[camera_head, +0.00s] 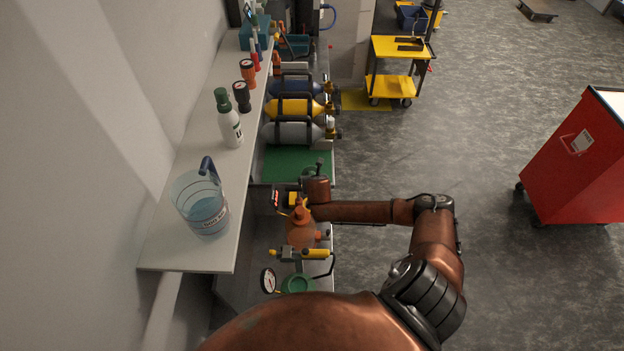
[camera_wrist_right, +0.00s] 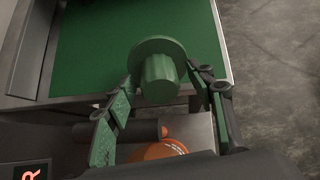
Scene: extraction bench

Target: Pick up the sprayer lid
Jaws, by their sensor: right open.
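The green lid (camera_wrist_right: 159,75), a wide round flange with a ribbed knob, shows in the right wrist view near the edge of a green surface (camera_wrist_right: 75,50). I take it for the sprayer lid. My right gripper (camera_wrist_right: 162,84) is open, with one finger on each side of the knob. The fingertips are close to it; I cannot tell whether they touch. In the head view my right arm reaches in to the bench beside the green mat (camera_head: 285,166), and its fingers are not clear there. My left gripper is not in view.
An orange bottle (camera_head: 300,232) and a yellow-handled tool (camera_head: 316,254) are in front of my right wrist. Gas cylinders (camera_head: 292,107) lie behind the mat.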

